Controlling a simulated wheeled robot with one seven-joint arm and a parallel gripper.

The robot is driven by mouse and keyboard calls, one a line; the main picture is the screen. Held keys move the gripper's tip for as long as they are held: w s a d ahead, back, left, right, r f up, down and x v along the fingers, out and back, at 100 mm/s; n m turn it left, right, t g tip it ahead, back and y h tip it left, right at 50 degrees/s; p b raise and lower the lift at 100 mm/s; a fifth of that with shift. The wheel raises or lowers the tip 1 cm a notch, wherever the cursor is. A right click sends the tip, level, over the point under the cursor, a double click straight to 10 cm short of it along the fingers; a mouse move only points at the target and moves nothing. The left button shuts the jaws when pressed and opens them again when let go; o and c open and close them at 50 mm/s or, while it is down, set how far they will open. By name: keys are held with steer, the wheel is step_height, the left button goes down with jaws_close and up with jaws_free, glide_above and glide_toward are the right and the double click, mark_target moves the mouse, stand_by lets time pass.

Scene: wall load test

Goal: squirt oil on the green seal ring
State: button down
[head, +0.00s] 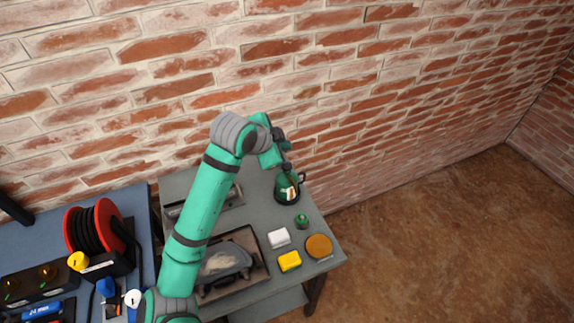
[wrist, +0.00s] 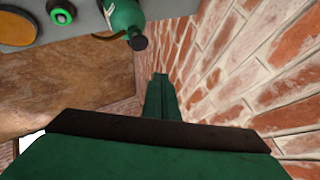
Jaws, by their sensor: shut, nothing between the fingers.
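The green seal ring (head: 301,220) lies flat on the grey table, with a dark centre. It also shows at the top left of the wrist view (wrist: 61,12). A dark green oil can (head: 287,194) with a label and a handle stands behind it, near the wall. The can shows at the top of the wrist view (wrist: 124,17), with its dark end toward the brick wall. My gripper (wrist: 160,78) is shut and empty, its fingers apart from the can in that view. In the head view my gripper is by the can's top, and its fingertips are hard to make out.
A white block (head: 279,238), a yellow block (head: 290,261) and an orange-brown disc (head: 319,246) lie in front of the ring. A tray with a grey tool (head: 226,262) is left of them. A blue bench with a red cable reel (head: 107,222) stands left. Bare floor lies right.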

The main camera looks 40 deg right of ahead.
mark_target(288, 164)
steer(key=shift+f, duration=2.4)
steer(key=shift+f, duration=0.15)
steer(key=shift+f, duration=0.3)
steer(key=shift+f, duration=0.95)
stand_by(1.4)
steer(key=shift+r, duration=1.4)
steer(key=shift+r, duration=2.5)
